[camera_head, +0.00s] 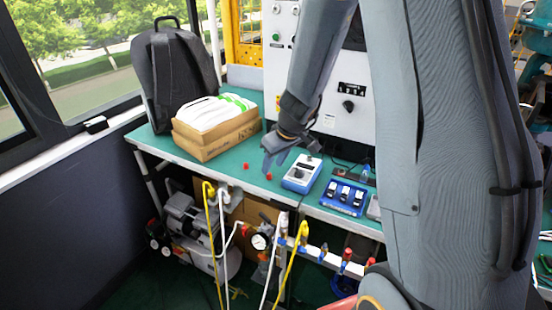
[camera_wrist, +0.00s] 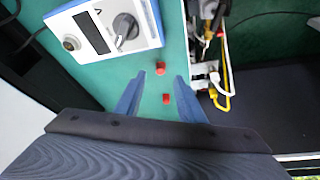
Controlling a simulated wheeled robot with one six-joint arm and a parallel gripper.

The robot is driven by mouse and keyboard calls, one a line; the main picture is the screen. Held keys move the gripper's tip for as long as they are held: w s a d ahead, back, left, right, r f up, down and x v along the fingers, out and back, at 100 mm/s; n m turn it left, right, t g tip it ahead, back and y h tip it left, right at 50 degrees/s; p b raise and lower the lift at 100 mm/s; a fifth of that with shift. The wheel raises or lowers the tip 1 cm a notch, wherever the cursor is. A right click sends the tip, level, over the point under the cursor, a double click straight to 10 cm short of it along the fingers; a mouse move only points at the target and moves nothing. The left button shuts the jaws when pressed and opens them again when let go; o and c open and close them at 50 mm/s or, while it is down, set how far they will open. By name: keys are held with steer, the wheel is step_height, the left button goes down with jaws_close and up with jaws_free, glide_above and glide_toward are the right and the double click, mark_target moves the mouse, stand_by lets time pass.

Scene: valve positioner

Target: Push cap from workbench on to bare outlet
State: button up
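Two small red caps lie on the green workbench (camera_head: 225,178) near its front edge: a left cap (camera_head: 246,166) and a right cap (camera_head: 269,177). My gripper (camera_head: 274,163) is above the bench close to the right cap. In the wrist view my gripper (camera_wrist: 160,76) is open, with one cap (camera_wrist: 166,98) showing between its blue fingers and the other cap (camera_wrist: 160,68) near the level of the fingertips. Neither cap is visibly held. A pipe manifold (camera_head: 325,256) with several outlets hangs below the bench front; some outlets carry red tops. I cannot tell which outlet is bare.
A blue-and-white meter (camera_head: 301,174) stands just right of my gripper, also in the wrist view (camera_wrist: 106,30). A blue block with black switches (camera_head: 343,197) is farther right. A cardboard box (camera_head: 216,132) and a backpack (camera_head: 174,75) stand left. Yellow and white hoses hang in front.

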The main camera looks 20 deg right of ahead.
mark_target(270, 175)
steer(key=shift+b+x, duration=0.35)
steer(key=shift+x, duration=1.85)
jaws_close()
